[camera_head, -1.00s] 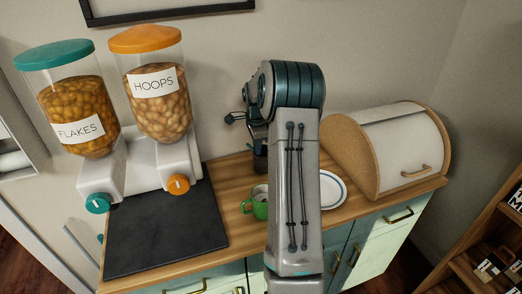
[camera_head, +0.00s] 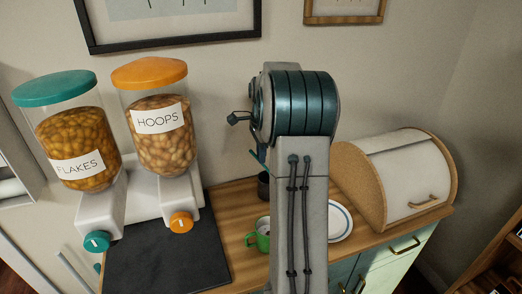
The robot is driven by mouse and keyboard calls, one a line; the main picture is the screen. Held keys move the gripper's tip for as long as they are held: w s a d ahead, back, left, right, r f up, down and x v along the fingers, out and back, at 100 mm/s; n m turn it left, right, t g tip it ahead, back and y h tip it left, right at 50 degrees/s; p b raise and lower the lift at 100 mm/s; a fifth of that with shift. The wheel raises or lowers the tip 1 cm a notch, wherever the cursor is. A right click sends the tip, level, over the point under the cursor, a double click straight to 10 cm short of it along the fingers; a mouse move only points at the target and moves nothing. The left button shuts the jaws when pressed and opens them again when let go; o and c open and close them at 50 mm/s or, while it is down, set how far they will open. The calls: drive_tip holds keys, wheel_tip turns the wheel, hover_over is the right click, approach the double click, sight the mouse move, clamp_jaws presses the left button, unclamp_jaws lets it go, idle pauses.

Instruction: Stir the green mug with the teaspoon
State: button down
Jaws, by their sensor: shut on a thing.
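The green mug (camera_head: 262,240) stands on the wooden counter, just right of the black mat. My arm hides part of its right side, and its handle points left. Behind it is a dark pot (camera_head: 263,186), partly hidden by my arm. A thin teal stick (camera_head: 257,158), possibly the teaspoon's handle, slants beside my arm just above the pot. Its lower end meets my arm's outline, so I cannot tell whether it is in the pot or held. My gripper's fingers are hidden behind my arm.
A white plate (camera_head: 340,222) with a blue ring lies right of my arm. A bread bin (camera_head: 405,180) stands at the right. Two cereal dispensers (camera_head: 70,150) (camera_head: 160,130) stand at the left, behind the bare black mat (camera_head: 165,255).

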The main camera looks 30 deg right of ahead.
drive_tip(key=s+a+r+y+p, duration=0.1)
drive_tip(key=s+a+r+p, duration=0.1)
drive_tip(key=s+a+p, duration=0.4)
drive_tip(key=s+a+r+y+p, duration=0.1)
drive_tip(key=s+a+r+p, duration=0.15)
drive_tip(key=s, duration=0.55)
drive_tip(key=d+b+x, duration=0.1)
drive_tip(key=b+x, duration=0.9)
drive_tip(key=x, duration=0.3)
drive_tip(key=shift+s+d+f+t+b, duration=0.3)
drive_tip(key=shift+s+d+b, duration=0.05)
drive_tip(key=shift+s, duration=0.15)
idle(0.5)
